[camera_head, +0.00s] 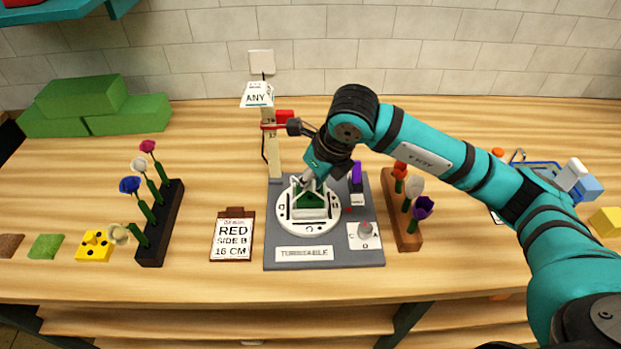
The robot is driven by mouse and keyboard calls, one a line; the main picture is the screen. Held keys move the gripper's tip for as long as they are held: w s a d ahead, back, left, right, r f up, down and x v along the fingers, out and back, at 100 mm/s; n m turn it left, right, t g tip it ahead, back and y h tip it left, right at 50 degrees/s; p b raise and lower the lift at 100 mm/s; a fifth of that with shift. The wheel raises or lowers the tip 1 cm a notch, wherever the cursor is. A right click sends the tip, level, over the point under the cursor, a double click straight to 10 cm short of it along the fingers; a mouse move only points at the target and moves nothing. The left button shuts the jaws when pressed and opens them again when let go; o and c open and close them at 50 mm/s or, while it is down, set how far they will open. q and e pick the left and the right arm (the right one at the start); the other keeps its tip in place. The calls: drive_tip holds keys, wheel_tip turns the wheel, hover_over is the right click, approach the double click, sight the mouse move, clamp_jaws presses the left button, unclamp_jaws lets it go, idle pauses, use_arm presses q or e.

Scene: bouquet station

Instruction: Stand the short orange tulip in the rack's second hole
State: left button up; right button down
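An orange flower (400,168) stands at the back of the brown wooden rack (402,232) on the right, partly close under my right arm. A white flower (414,187) and a purple flower (422,207) stand in front of it in the same rack. A dark rack (152,252) on the left holds several flowers: pink, white, blue and cream. My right gripper (308,184) points down over the white dial of the turntable (277,255), at a green piece in its middle. Its fingers are too small to read. My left gripper is out of view.
A clipboard card (232,240) reads "RED SIDE B 16 CM". A post with an "ANY" sign (257,95) stands behind the turntable. Green blocks (85,105) lie at the back left, a yellow block (606,221) at the right. Bare table lies between the left rack and the card.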

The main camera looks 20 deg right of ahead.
drive_tip(key=shift+b, duration=0.4)
idle(0.6)
drive_tip(key=c, duration=0.8)
unclamp_jaws()
drive_tip(key=shift+c, duration=0.2)
drive_tip(key=shift+r, duration=0.1)
drive_tip(key=shift+r+p, duration=1.1)
drive_tip(key=shift+r, duration=1.05)
clamp_jaws()
